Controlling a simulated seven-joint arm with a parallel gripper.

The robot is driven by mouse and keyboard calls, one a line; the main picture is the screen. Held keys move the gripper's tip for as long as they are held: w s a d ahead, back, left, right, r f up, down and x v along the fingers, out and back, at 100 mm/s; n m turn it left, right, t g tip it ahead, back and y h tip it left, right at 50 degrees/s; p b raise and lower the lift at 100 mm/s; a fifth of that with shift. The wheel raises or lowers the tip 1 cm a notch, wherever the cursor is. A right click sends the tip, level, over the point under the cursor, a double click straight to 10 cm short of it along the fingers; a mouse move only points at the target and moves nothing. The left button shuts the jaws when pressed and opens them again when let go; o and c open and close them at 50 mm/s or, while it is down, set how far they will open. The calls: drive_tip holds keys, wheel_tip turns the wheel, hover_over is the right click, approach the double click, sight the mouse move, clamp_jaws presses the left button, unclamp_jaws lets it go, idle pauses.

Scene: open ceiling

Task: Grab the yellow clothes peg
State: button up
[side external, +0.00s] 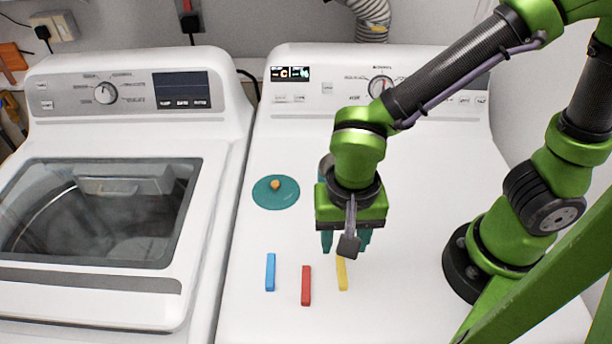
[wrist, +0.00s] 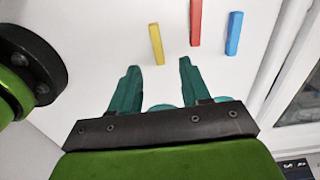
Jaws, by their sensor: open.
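The yellow clothes peg (side external: 342,274) stands out on the white top of the right-hand machine, its far end partly hidden behind the dark block on my wrist. In the wrist view the yellow peg (wrist: 157,44) lies just beyond my fingertips, roughly in line with the gap between them. My gripper (side external: 346,244) is above the machine top, close to the peg on its far side. In the wrist view my gripper (wrist: 159,66) has its two teal fingers apart with nothing between them. The peg and fingers appear apart.
A red peg (side external: 306,286) and a blue peg (side external: 270,272) lie left of the yellow one. A teal round lid-like piece (side external: 276,194) with an orange knob lies farther back. A washer (side external: 100,222) with a glass lid stands left. The front right of the top is clear.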

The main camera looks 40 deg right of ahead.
sight(342, 269)
wheel_tip(342, 269, down, 4)
drive_tip(key=shift+r, duration=0.15)
drive_tip(key=shift+d+f, duration=0.2)
drive_tip(key=shift+f, duration=1.15)
drive_tip(key=shift+d+f, duration=0.15)
drive_tip(key=shift+f, duration=1.2)
clamp_jaws()
